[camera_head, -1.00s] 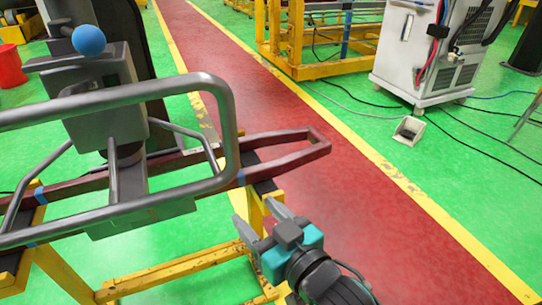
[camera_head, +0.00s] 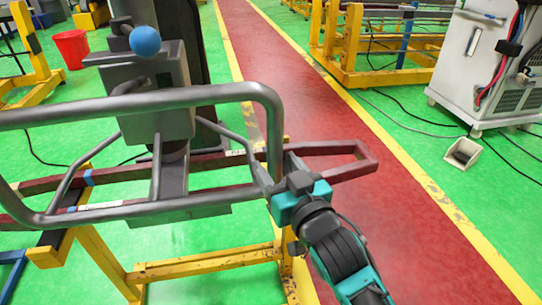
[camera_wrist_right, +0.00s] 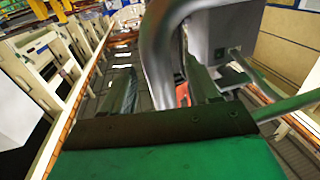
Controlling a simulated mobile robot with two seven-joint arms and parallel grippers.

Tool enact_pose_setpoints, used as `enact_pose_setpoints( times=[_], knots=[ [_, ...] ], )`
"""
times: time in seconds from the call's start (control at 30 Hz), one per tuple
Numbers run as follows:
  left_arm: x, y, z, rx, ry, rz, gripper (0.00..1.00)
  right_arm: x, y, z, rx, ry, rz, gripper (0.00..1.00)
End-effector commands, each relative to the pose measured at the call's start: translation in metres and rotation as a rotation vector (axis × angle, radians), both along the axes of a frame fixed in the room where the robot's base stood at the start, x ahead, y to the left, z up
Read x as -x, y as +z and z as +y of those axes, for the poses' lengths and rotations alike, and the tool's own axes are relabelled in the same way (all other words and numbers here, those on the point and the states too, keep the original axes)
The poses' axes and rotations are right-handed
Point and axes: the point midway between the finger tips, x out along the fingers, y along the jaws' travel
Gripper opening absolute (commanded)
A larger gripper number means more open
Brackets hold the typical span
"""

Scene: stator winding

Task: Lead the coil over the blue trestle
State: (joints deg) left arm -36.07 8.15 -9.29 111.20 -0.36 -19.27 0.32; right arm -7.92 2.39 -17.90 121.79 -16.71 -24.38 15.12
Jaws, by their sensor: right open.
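The coil (camera_head: 347,172) is a long dark red loop with blue bands, lying across a yellow trestle (camera_head: 205,265) in the head view. A blue bar (camera_head: 14,272) at the lower left edge may be part of the blue trestle; the rest is out of frame. My right gripper (camera_head: 270,160) is open at the coil's right part, overlapping the tube in the picture. In the right wrist view its fingers (camera_wrist_right: 160,82) are apart; contact with the coil is unclear. My left gripper is not seen.
The grey bent tube (camera_head: 270,100) crosses in front of the coil, close to my right gripper; it also shows in the wrist view (camera_wrist_right: 158,50). A white cabinet (camera_head: 480,65) and yellow racks (camera_head: 365,75) stand beyond. The red lane (camera_head: 400,195) right of the coil is clear.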

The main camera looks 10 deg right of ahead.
Motion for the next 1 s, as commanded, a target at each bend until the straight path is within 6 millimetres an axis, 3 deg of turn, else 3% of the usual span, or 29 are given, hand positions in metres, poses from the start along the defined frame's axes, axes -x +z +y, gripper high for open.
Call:
enact_pose_setpoints(
  times=[0.1,0.3,0.63,1.0],
  knots=[
    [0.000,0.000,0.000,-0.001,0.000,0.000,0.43,-0.018,0.001,0.004,0.001,0.000,-0.001,0.60],
    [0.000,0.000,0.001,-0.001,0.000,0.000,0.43,-0.033,0.000,0.007,0.000,0.000,0.000,0.60],
    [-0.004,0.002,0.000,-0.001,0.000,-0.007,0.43,-0.035,0.000,0.007,0.000,0.000,0.001,0.60],
    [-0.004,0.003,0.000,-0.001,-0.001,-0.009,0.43,-0.035,0.000,0.007,0.000,0.000,0.001,0.25]
  ],
)
